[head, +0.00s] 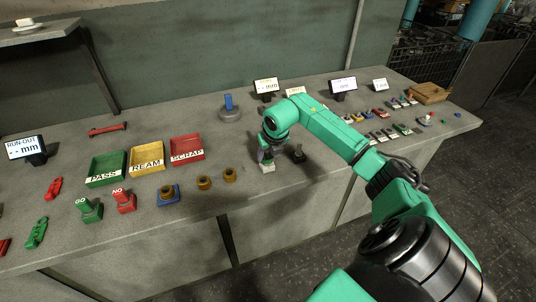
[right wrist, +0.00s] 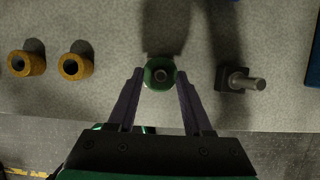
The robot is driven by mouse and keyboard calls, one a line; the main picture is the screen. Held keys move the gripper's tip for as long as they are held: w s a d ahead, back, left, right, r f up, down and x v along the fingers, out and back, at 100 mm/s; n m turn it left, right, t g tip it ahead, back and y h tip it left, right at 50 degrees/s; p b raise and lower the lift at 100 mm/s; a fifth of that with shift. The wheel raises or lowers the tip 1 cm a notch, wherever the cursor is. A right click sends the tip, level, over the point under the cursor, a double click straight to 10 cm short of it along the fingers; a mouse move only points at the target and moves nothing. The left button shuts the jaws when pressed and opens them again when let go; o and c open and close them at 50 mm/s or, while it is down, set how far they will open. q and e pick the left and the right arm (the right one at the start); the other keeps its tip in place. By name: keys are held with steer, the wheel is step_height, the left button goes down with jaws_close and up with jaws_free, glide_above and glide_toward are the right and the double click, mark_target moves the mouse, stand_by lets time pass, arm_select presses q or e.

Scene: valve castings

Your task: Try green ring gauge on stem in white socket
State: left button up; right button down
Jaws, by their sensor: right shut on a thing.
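My right gripper (head: 266,155) points down over the white socket (head: 267,168) near the table's front edge. In the right wrist view its two fingers (right wrist: 161,75) are shut on the green ring gauge (right wrist: 149,70). In the head view the ring and stem are mostly hidden by the gripper. My left gripper is not in view.
A dark socket with a grey stem (head: 298,155) stands close to the right of the gripper. Brass rings (head: 204,183) (head: 229,175) lie to the left. Green PASS (head: 105,181), yellow REAM and red SCRAP trays stand further left. Small parts fill the right end.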

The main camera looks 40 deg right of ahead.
mark_target(268, 158)
steer(key=shift+f+b, duration=0.4)
steer(key=shift+f, duration=0.15)
steer(key=shift+s+a+f, duration=0.1)
steer(key=shift+f, duration=0.05)
stand_by(1.0)
steer(key=shift+r+p, duration=0.6)
steer(key=shift+r, duration=0.35)
steer(key=shift+r+p, duration=2.15)
steer(key=shift+r, duration=1.2)
